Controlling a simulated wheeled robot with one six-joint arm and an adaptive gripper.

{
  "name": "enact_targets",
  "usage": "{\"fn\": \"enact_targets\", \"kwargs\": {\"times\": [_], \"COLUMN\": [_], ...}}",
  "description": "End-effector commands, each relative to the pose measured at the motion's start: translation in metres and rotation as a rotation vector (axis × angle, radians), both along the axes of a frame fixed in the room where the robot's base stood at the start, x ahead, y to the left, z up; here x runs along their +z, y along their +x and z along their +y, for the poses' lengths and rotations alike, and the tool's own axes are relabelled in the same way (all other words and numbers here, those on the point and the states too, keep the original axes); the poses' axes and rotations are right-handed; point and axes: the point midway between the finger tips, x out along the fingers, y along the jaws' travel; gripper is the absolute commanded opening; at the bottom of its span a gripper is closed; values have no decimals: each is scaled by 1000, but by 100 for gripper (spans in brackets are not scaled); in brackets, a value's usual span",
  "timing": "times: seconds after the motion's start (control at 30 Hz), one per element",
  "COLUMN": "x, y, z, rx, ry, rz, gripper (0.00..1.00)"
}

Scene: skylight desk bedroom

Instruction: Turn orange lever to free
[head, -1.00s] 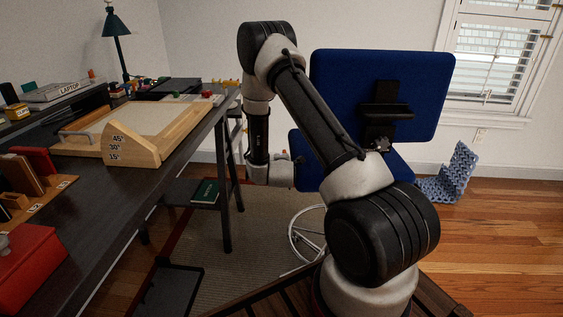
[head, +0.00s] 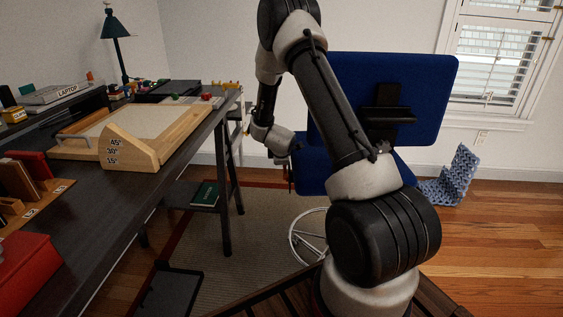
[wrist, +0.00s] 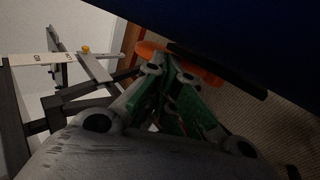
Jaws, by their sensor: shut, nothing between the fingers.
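The orange lever (wrist: 200,70) shows in the wrist view as a flat orange strip, beside a dark bar (wrist: 225,74) under the large dark blue shape of the chair (wrist: 260,30). My gripper (wrist: 167,68) is shut and empty, its fingertips overlapping the lever in the picture. I cannot tell whether they touch it. The fingers hide part of the lever. In the head view the blue office chair (head: 425,85) stands behind my arm, and my wrist is low at the left side of its seat. The lever is not visible there.
A dark desk (head: 110,190) with a wooden angled board (head: 135,148) runs along the left. The chair's ring base (head: 305,235) stands on a rug. A blue patterned object (head: 450,180) lies by the wall. The wood floor at right is clear.

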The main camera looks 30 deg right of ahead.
Motion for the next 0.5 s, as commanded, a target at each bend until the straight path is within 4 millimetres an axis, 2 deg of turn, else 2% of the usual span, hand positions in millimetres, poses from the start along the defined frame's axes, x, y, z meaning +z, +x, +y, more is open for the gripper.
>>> {"fn": "enact_targets", "kwargs": {"times": [0.5], "x": [-14], "y": [9], "z": [-6], "rx": [-1], "ry": [-2], "rz": [3], "gripper": [0]}}
